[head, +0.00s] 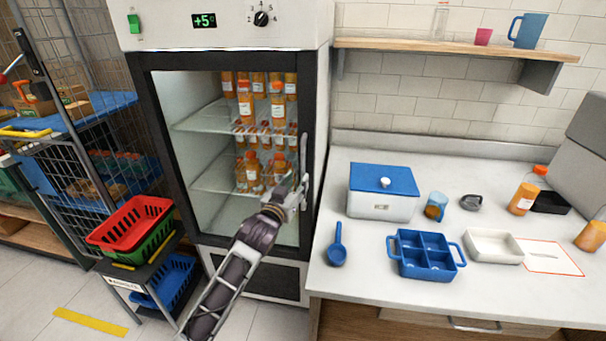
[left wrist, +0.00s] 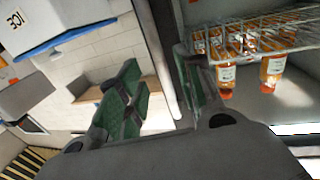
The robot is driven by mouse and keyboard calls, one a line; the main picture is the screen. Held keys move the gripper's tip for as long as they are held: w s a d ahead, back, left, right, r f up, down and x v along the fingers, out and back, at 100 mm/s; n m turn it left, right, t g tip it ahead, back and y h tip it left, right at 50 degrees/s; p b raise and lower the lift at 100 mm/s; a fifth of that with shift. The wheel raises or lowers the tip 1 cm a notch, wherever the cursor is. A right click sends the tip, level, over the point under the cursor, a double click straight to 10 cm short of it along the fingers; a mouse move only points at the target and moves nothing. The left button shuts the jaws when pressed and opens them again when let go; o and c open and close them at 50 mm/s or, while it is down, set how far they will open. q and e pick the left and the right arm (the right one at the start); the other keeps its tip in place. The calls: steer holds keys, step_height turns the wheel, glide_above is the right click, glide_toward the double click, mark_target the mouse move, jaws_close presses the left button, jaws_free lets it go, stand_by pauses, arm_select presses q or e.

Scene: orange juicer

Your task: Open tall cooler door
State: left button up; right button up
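The tall cooler (head: 228,25) stands left of the counter. Its dark-framed glass door (head: 160,150) looks shut, with orange bottles on wire shelves behind the glass. An upright handle (head: 304,180) runs along the door's right side. My left gripper (head: 297,196) is at the handle's lower part. In the left wrist view, its green-padded fingers (left wrist: 160,97) are apart, and a grey upright bar (left wrist: 163,55), seemingly the handle, runs down between them. I cannot tell whether the fingers touch it. My right gripper is not in view.
Left of the cooler are a wire cage cart and stacked red and green baskets (head: 132,222). The counter (head: 350,290) on the right holds a blue-lidded box (head: 383,190), a blue divided tray (head: 425,255), a scoop and a white tray. Floor shows in front of the cooler.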

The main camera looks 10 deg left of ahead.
mark_target(302, 174)
arm_select(q)
steer(key=shift+x, duration=3)
steer(key=shift+c, duration=0.3)
jaws_close()
